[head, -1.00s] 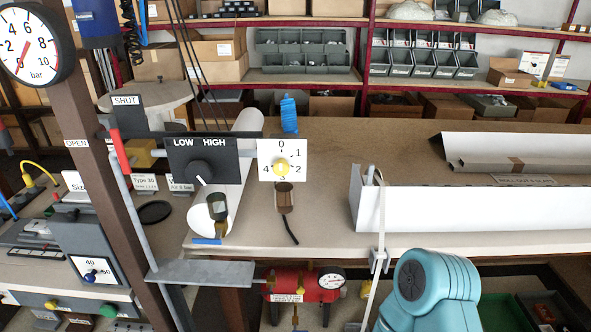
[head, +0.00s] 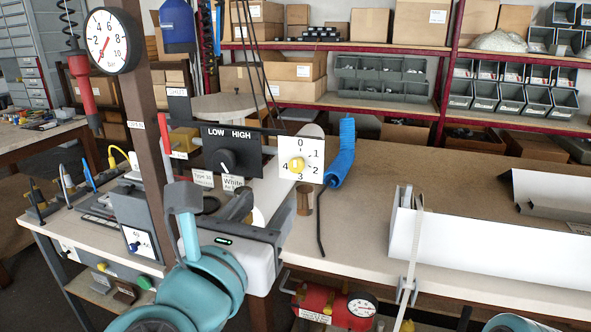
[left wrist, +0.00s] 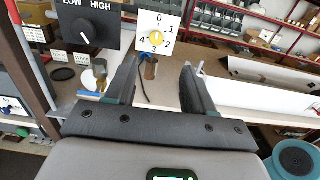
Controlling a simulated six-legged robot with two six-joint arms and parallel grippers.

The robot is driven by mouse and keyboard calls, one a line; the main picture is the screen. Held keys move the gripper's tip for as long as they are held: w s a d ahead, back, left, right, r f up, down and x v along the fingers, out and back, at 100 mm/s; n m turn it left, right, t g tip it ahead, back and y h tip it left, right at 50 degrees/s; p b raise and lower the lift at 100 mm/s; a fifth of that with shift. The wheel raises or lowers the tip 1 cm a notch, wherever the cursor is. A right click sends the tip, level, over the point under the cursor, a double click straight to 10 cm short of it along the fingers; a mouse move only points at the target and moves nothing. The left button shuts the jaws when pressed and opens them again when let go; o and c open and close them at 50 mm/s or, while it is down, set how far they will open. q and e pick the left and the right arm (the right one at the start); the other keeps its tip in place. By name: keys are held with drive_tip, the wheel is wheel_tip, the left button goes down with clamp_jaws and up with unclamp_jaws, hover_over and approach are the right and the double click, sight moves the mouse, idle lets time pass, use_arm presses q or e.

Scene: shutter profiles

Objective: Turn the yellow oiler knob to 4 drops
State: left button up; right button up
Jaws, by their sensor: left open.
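The yellow oiler knob (head: 297,164) sits in the middle of a white dial plate (head: 313,146) marked 0 to 4. A small pale mark on the knob seems to point up towards 0, but it is too small to be sure. My left gripper (head: 232,207) is left of and below the dial, nearer to me, apart from it. In the left wrist view its two dark fingers are spread and empty (left wrist: 160,72). The knob (left wrist: 156,38) shows beyond and above the gap, untouched. My right gripper is out of view.
A black LOW/HIGH switch panel (head: 231,150) stands directly left of the dial. A brown post (head: 147,170) with a pressure gauge (head: 114,40) rises at left. A white channel profile (head: 490,250) lies on the bench at right.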

sight(295, 166)
use_arm(q)
drive_tip(key=x, duration=0.4)
drive_tip(key=p+x, duration=0.1)
drive_tip(key=x, duration=0.8)
drive_tip(key=shift+w+a+f+p, duration=0.2)
drive_tip(key=shift+a+p, duration=0.1)
drive_tip(key=shift+p, duration=0.1)
drive_tip(key=shift+w+d, duration=0.2)
drive_tip(key=shift+w, duration=0.2)
clamp_jaws()
